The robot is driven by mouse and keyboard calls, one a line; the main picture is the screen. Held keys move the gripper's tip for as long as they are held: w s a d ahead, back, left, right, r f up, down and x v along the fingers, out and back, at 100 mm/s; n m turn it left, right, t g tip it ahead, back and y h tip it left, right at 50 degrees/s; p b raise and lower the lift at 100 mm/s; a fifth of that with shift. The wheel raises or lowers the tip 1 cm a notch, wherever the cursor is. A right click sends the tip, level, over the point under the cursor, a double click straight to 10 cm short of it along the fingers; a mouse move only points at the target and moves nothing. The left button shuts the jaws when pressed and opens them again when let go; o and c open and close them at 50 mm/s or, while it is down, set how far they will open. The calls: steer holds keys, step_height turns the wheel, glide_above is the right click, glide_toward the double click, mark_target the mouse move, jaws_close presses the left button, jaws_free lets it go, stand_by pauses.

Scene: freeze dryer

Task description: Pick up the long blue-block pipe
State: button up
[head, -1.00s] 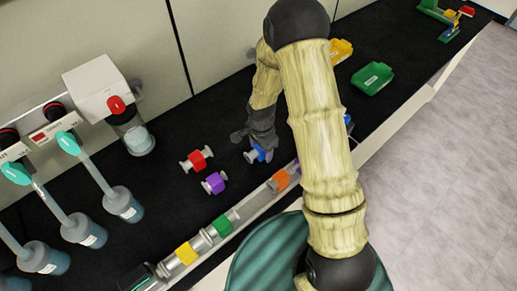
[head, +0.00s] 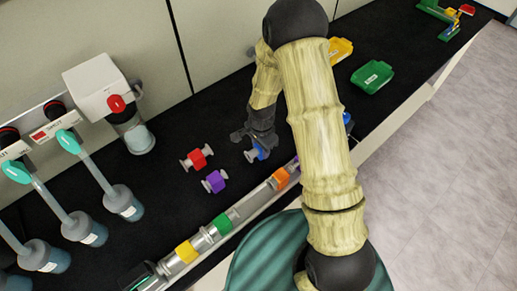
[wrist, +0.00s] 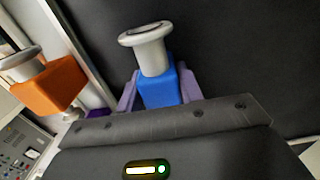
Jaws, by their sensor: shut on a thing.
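A pipe with a blue block (head: 256,152) stands out below my gripper (head: 254,140) in the head view, on or just above the black bench. In the wrist view its blue block (wrist: 158,87) is between my purple fingers (wrist: 158,92), which are closed on its sides. A grey flanged pipe end (wrist: 147,45) sticks out beyond the block. The other end is hidden by the gripper body. Another blue piece (head: 347,118) is mostly hidden behind my arm, so I cannot compare their lengths.
Red (head: 196,156) and purple (head: 214,181) block pipes lie left of my gripper. A rail along the front edge holds yellow (head: 186,251), green (head: 222,223) and orange (head: 280,178) block pipes. A green tray (head: 372,76) and yellow tray (head: 340,49) stand further back.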

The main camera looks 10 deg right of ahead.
step_height(320, 180, up, 10)
steer(key=shift+r+b, duration=0.1)
steer(key=shift+b, duration=0.75)
steer(key=shift+w, duration=0.1)
